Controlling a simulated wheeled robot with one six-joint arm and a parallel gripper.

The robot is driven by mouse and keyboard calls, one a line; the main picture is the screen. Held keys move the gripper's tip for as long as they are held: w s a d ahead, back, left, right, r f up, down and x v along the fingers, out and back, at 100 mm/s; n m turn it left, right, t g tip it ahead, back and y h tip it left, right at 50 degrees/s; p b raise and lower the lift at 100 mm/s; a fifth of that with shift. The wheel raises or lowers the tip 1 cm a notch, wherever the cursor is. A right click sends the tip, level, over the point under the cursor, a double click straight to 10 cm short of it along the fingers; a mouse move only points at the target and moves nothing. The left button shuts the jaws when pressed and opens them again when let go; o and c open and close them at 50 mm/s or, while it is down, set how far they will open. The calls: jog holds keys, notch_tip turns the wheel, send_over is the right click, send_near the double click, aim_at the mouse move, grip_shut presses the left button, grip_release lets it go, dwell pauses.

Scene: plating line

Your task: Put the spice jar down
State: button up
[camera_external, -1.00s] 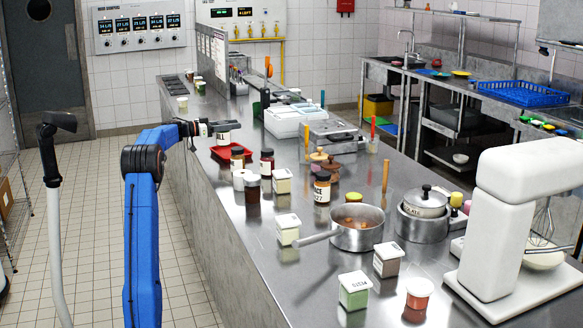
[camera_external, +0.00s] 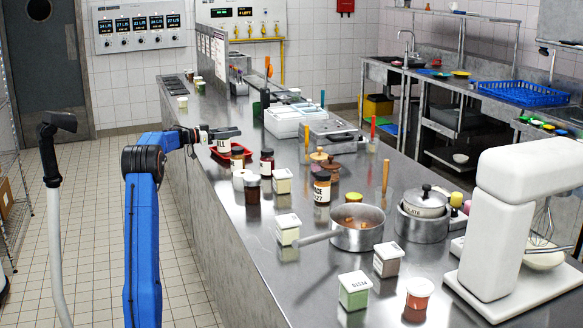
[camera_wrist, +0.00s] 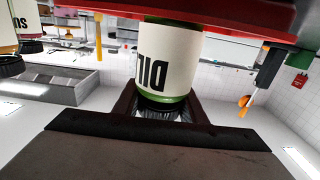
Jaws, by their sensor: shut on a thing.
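The spice jar (camera_wrist: 165,60) has a white label reading "DILL", green glass and a dark lid. It appears upside down in the wrist view. My gripper (camera_wrist: 160,108) is shut around its lid end. In the external view, my gripper (camera_external: 226,133) is over the red tray (camera_external: 217,154) on the left side of the counter, and the jar (camera_external: 223,146) hangs below it at the tray. The tray's red rim (camera_wrist: 225,14) hides the jar's base in the wrist view. I cannot tell whether the base touches the tray.
A brown jar (camera_external: 237,160) stands close by, at the tray's near side. Another dark-lidded jar (camera_external: 267,163) stands to the right. White containers (camera_external: 283,128) and a metal box (camera_external: 333,138) stand farther right. Bare counter (camera_external: 225,195) lies in front.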

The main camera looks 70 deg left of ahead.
jog(key=o, duration=1.2)
jog(key=shift+o, duration=0.2)
jog(key=shift+r, duration=0.1)
jog(key=s+r, duration=0.1)
jog(key=s, duration=1.1)
